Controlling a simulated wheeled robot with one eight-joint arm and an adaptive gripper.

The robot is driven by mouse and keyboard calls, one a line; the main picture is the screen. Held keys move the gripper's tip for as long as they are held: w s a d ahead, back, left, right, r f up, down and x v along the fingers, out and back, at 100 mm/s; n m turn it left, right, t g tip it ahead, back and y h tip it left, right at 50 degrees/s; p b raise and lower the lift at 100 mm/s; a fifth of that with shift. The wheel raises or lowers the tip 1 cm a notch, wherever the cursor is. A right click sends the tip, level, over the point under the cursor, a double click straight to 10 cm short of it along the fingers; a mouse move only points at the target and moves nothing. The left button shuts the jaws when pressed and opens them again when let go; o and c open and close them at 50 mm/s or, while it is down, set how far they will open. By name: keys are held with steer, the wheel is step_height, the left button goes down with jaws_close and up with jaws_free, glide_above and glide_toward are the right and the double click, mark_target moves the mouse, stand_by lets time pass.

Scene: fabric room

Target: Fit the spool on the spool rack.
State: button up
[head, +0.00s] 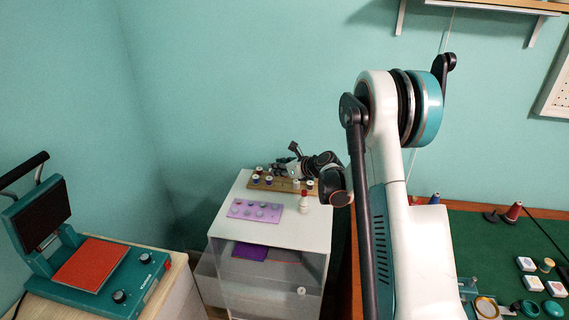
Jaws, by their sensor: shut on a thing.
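The spool rack (284,186) is a wooden board on top of the white cabinet. Several small spools with white tops stand along it, at its left end and its right end. My gripper (277,169) is small and dark in this view, just above the back of the rack, left of its middle. It is shut on the spool, but the spool is too small and too covered by the fingers to make out. I cannot tell whether the spool touches a peg or hangs above it.
A purple tray (241,214) with several round grey pieces lies in front of the rack. A small white bottle with a red top (303,199) stands to the right. A heat press (92,270) is at the left, and a green worktable (480,240) is at the right.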

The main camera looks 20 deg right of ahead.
steer(key=shift+w+d+f+b, duration=0.3)
steer(key=shift+w+d+f, duration=0.25)
steer(key=shift+f, duration=0.3)
steer(key=shift+w+d+f+b, duration=0.25)
steer(key=shift+w+d+f, duration=0.25)
steer(key=shift+f, duration=0.4)
steer(key=shift+w+d+f+b, duration=0.3)
steer(key=shift+w+d+f, duration=0.1)
steer(key=shift+d+f, duration=0.4)
steer(key=shift+a+f+b, duration=0.1)
steer(key=shift+f+b, duration=0.5)
steer(key=shift+f, duration=0.15)
steer(key=shift+f+b, duration=0.65)
steer(key=shift+b, duration=0.05)
steer(key=o, duration=0.9)
steer(key=shift+c, duration=0.2)
steer(key=shift+s, duration=0.1)
